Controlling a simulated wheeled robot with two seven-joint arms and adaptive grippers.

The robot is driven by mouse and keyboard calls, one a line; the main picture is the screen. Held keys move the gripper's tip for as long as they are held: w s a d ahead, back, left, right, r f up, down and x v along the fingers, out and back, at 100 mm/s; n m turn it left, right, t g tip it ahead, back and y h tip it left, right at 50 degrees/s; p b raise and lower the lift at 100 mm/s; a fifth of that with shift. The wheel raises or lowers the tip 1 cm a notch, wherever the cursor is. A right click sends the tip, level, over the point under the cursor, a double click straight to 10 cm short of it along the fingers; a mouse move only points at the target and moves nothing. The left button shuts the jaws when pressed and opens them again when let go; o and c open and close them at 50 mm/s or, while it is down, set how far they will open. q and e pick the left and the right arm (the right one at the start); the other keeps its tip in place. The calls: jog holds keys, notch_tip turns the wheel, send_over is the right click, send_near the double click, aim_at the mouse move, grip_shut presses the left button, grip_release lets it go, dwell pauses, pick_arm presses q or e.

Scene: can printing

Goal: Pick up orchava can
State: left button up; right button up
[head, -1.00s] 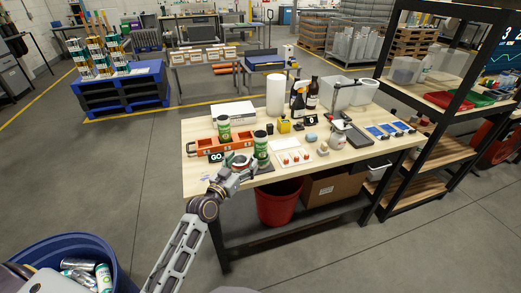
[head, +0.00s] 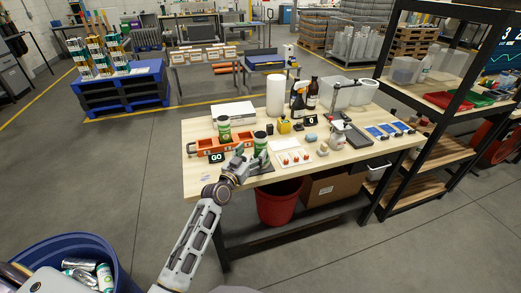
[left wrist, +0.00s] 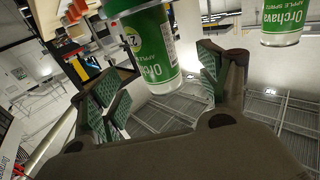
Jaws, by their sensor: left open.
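A green orchava can (head: 224,128) stands at the orange fixture on the workbench. A second green can with a dark top (head: 261,139) stands to its right, partly hidden by my left gripper (head: 245,160). In the left wrist view, a green and white can (left wrist: 150,45) shows between the spread finger pads of my left gripper (left wrist: 158,88), with gaps at its sides. Another can lettered Orchava (left wrist: 282,18) shows at the upper right of that view. My left gripper is open. My right gripper is out of view.
The orange fixture (head: 206,147) and a GO sign (head: 216,157) are left of my gripper. A white tray with red-topped items (head: 292,158) lies close on the right. Bottles and a paper roll (head: 275,96) stand behind. A red bin (head: 280,203) is under the bench.

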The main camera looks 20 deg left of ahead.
aim_at(257, 148)
pick_arm(q)
jog(key=shift+w+d, duration=0.2)
jog(key=shift+w, duration=0.9)
jog(key=shift+w, duration=0.1)
jog(key=shift+w+d+f+p, duration=0.1)
jog(key=shift+w+d+p, duration=0.15)
jog(key=shift+w, duration=0.5)
jog(key=shift+w+d+p, duration=0.2)
jog(key=shift+w+d, duration=0.05)
jog(key=shift+w, duration=0.45)
jog(key=shift+w+d+f, duration=0.1)
jog(key=shift+w+d, duration=0.1)
jog(key=shift+w, duration=0.75)
jog(key=c, duration=0.8)
jog(key=shift+c, duration=0.2)
